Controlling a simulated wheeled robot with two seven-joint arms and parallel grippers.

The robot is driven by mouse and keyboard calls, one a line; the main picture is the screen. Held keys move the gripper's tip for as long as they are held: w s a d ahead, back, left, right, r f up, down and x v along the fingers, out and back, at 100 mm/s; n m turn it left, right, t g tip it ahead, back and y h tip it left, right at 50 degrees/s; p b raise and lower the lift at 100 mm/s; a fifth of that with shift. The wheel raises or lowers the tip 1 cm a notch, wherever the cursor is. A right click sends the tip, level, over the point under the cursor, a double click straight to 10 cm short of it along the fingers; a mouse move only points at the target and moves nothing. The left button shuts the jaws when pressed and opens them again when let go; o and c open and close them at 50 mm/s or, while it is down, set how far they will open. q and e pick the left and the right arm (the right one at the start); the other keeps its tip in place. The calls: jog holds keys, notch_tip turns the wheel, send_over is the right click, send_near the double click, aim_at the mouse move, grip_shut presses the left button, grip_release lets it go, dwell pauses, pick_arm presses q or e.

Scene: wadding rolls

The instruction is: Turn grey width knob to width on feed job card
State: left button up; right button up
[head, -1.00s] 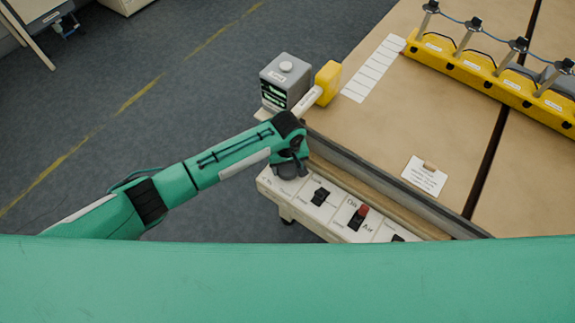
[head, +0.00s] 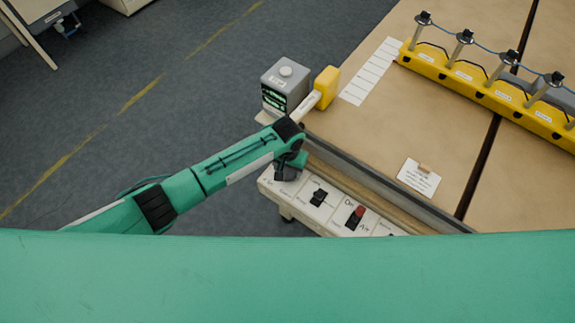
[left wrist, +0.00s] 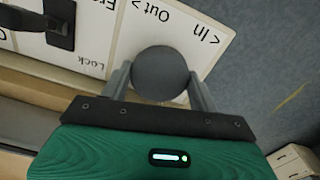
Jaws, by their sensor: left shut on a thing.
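The round grey width knob (left wrist: 160,74) stands on the white control panel, by the printed words "In" and "Out" in the left wrist view. My left gripper (left wrist: 160,86) is shut on it, one finger on each side. In the head view my left gripper (head: 290,168) is over the panel's left end and mostly hides the knob. The feed job card (head: 419,177) is a white card with a small tan clip on the tan table; its writing is too small to read. My right gripper is not in view.
The white panel (head: 333,214) carries black switches (head: 318,197) and a red-topped switch (head: 356,215). A grey box with a lit display (head: 286,84) and a yellow block (head: 326,86) stand at the table corner. A yellow rail (head: 475,85) with several posts crosses the table.

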pick_arm(q)
jog(key=m+p, duration=0.1)
jog(key=m, duration=0.3)
jog(key=shift+m, duration=0.3)
jog(key=m, duration=0.5)
jog(key=shift+p, duration=0.3)
jog(key=m, duration=0.6)
jog(key=m+b, duration=0.1)
jog(key=m, duration=0.4)
jog(key=m+b, duration=0.2)
jog(key=m, duration=0.3)
jog(key=shift+w+m, duration=0.1)
jog(key=shift+m, duration=0.3)
jog(key=m+b, duration=0.2)
jog(key=m, duration=0.3)
jog(key=shift+f+b, duration=0.1)
jog(key=shift+b, duration=0.25)
jog(key=m+b, duration=0.2)
jog(key=m, duration=0.3)
jog(key=shift+m+b, duration=0.35)
jog(key=shift+m, duration=0.05)
jog(key=shift+m+b, duration=1.15)
jog(key=shift+m, duration=1.35)
